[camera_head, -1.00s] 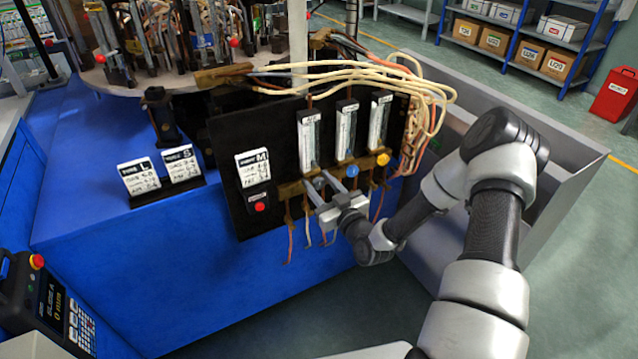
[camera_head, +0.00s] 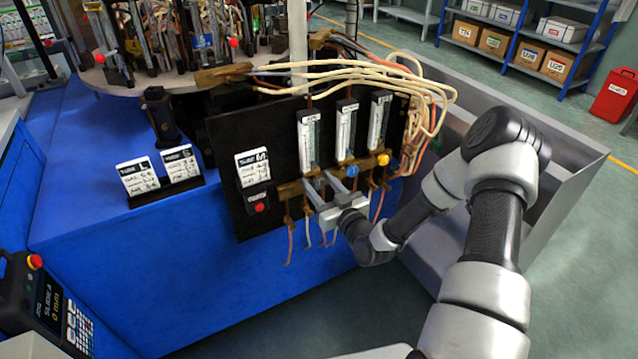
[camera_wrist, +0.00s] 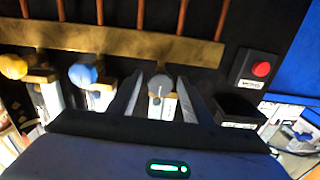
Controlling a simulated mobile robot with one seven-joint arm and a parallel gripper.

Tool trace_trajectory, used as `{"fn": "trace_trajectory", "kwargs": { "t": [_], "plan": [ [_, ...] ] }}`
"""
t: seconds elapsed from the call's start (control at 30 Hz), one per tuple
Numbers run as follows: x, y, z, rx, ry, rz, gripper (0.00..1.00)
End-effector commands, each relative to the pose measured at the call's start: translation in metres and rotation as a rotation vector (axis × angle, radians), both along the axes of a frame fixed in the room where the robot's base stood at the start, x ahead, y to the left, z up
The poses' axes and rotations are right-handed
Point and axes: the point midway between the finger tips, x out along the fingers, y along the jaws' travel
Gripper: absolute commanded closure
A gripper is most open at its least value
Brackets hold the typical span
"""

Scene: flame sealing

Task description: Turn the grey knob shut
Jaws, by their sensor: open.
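The grey knob (camera_wrist: 161,85) sits on the brass manifold (camera_wrist: 120,43) of the black panel. In the wrist view it lies between the two fingers of my gripper (camera_wrist: 159,98), with a gap on each side. In the head view my gripper (camera_head: 327,180) reaches to the panel under the left flow tube, and its fingers hide most of the grey knob (camera_head: 318,183). My gripper is open. I cannot tell how far the knob is turned.
Beside the grey knob are a blue knob (camera_wrist: 83,75) and a yellow knob (camera_wrist: 14,67). A red button (camera_wrist: 261,69) is on the panel's other side. Glass flow tubes (camera_head: 346,132) stand above the knobs. Copper pipes (camera_head: 290,240) hang below. Pale hoses (camera_head: 350,75) arch over the panel.

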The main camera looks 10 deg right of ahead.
Motion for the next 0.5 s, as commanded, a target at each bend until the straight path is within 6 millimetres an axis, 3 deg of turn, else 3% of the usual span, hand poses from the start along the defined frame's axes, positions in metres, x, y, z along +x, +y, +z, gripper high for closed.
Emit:
{"fn": "trace_trajectory", "kwargs": {
  "t": [0.27, 0.5],
  "plan": [
    [-0.017, -0.005, 0.0, -0.001, 0.002, 0.001, 0.55],
    [-0.07, -0.024, 0.0, 0.001, 0.004, -0.003, 0.55]
  ]
}}
